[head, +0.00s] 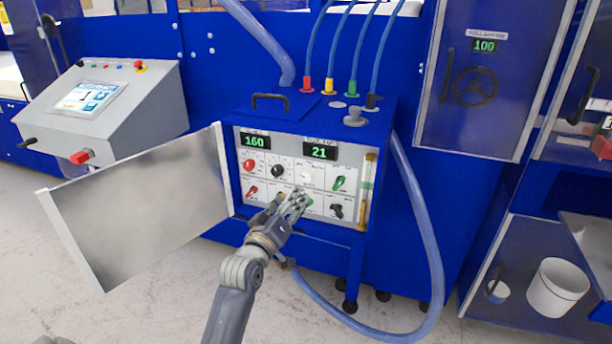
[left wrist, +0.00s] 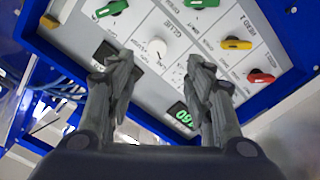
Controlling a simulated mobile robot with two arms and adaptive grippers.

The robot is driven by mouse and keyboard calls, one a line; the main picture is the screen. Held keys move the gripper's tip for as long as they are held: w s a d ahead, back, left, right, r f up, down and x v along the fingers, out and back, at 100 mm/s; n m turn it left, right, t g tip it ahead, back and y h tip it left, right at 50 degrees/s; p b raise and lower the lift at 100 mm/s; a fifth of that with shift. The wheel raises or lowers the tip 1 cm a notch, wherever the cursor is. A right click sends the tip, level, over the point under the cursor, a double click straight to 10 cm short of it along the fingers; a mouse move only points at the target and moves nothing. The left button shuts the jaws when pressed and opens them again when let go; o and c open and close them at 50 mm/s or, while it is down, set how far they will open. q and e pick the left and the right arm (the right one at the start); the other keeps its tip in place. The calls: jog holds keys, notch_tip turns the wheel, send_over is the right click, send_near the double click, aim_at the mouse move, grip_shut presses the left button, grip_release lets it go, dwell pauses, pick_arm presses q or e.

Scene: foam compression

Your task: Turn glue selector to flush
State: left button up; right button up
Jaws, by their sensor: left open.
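The glue selector is a white knob (left wrist: 153,47) beside the word GLUE on a light panel in the left wrist view. In the head view a white knob (head: 307,178) shows on the open cabinet's control panel (head: 322,166). My left gripper (head: 300,196) is in front of the panel's lower middle, hiding part of it. In the left wrist view my left gripper (left wrist: 160,72) is open and empty, with one finger on each side of the white knob in the picture. Touch and knob setting cannot be told. My right gripper is not in view.
Red, yellow and green knobs surround the white one in the left wrist view. The silver cabinet door (head: 150,215) stands open at left. A blue hose (head: 425,220) loops down at right. A grey console (head: 105,105) stands further left.

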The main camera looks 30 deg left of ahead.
aim_at(306, 179)
pick_arm(q)
jog(key=p+x, duration=0.1)
jog(key=x, duration=0.7)
jog(key=shift+w+r, duration=0.15)
jog(key=shift+w, duration=0.25)
jog(key=shift+w+a, duration=0.1)
jog(key=shift+w, duration=0.8)
jog(key=shift+a, duration=0.1)
jog(key=c, duration=1.1)
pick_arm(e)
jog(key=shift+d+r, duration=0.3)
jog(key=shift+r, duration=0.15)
